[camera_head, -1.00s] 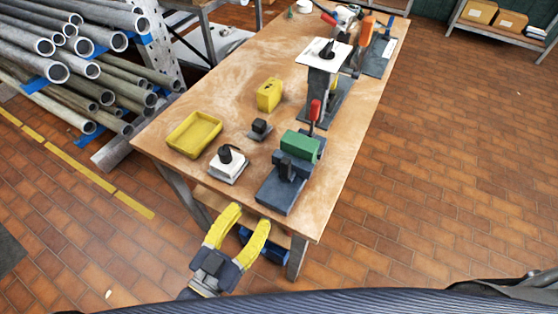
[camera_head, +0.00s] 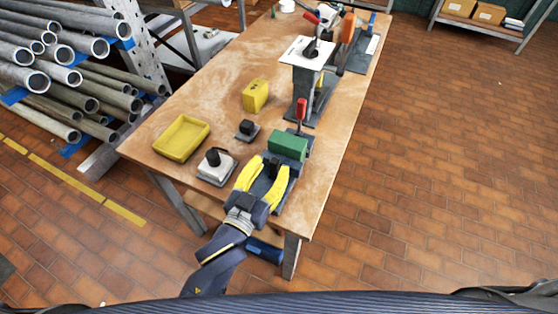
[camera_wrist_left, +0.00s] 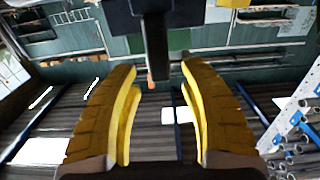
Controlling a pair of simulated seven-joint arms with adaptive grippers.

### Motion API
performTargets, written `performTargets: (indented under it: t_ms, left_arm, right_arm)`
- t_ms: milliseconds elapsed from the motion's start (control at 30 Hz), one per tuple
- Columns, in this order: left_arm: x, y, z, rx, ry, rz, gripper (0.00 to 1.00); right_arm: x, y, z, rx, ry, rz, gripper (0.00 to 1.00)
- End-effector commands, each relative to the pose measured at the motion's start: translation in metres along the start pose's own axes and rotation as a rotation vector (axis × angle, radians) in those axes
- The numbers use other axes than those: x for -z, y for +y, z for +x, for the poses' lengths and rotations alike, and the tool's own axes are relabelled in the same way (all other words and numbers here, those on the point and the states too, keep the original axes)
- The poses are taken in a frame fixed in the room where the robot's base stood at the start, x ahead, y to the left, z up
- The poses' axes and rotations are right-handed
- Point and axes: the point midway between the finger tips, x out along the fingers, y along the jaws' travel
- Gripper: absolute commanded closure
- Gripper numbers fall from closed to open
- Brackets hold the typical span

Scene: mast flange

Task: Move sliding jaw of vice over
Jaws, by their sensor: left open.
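The vice is a dark grey body (camera_head: 301,171) near the front edge of the workbench, with a green block (camera_head: 288,145) on it. A red-handled lever (camera_head: 301,108) stands behind the block. My left gripper (camera_head: 270,167) is open over the near end of the vice, its yellow fingers either side of a dark upright part. The gripper hides much of that end, and I cannot tell which part is the sliding jaw. In the left wrist view, a dark upright bar (camera_wrist_left: 156,45) shows between the open fingers. My right gripper is not in view.
On the wooden workbench (camera_head: 222,90) are a yellow tray (camera_head: 181,138), a white-based black fixture (camera_head: 215,166), a small dark block (camera_head: 247,129) and a yellow block (camera_head: 256,95). A tall stand with a white plate (camera_head: 305,52) rises behind the vice. Pipes (camera_head: 70,80) lie left.

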Motion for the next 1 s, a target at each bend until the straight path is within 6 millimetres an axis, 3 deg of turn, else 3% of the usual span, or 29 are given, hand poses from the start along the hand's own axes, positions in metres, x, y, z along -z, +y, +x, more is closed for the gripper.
performTargets:
  t_ms: [233,700,1000]
  left_arm:
    - [0.000,-0.004,0.018,0.010,0.001,0.001,0.56]
    - [0.000,-0.005,0.022,0.013,0.000,0.001,0.56]
    - [0.000,-0.005,0.022,0.013,0.000,0.001,0.91]
  right_arm:
    - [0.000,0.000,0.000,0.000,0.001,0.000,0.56]
    - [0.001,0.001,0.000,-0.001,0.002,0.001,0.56]
    - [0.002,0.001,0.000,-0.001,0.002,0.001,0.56]
